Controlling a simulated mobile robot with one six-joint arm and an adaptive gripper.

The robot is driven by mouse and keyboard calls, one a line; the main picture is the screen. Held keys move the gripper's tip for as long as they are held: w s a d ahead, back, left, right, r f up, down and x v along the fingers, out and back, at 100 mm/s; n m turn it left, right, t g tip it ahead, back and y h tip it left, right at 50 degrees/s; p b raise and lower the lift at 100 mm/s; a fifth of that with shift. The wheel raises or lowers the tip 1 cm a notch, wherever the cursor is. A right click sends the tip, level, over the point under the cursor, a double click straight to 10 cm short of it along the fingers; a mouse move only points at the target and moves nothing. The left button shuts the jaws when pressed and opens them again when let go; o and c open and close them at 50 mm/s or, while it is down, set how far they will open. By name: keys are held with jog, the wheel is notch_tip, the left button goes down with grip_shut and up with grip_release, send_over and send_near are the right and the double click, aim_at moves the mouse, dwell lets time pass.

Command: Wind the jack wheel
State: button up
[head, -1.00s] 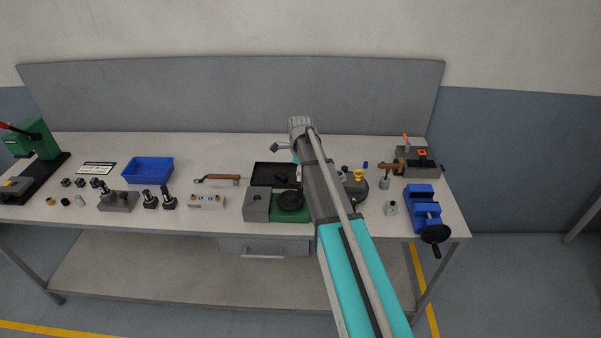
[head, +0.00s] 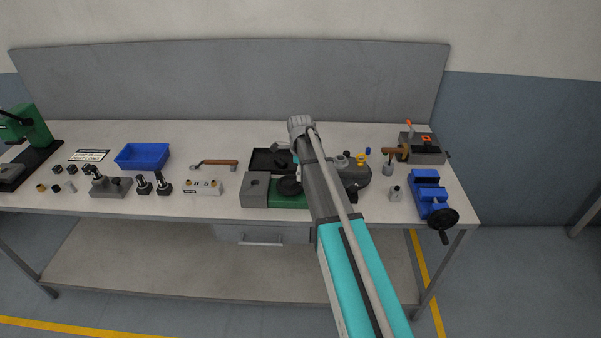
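A black round wheel (head: 289,187) sits low beside a grey block (head: 256,189) on a green base (head: 289,202), near the bench's front middle. My arm covers the right side of this unit. Another black handwheel with a crank handle (head: 442,218) is on the front of a blue vise (head: 426,194) at the right end. The frames do not settle which wheel is the jack's. My arm reaches over the bench just right of the first wheel. My gripper is hidden behind the arm, so its fingers and any contact do not show.
A black tray (head: 262,160) lies behind the green base. A grey round unit (head: 361,179) is partly behind my arm. A grey fixture (head: 422,156) stands at the back right.

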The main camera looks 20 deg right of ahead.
jog(key=shift+f+b, duration=0.3)
jog(key=shift+b, duration=0.1)
dwell(0.4)
grip_shut()
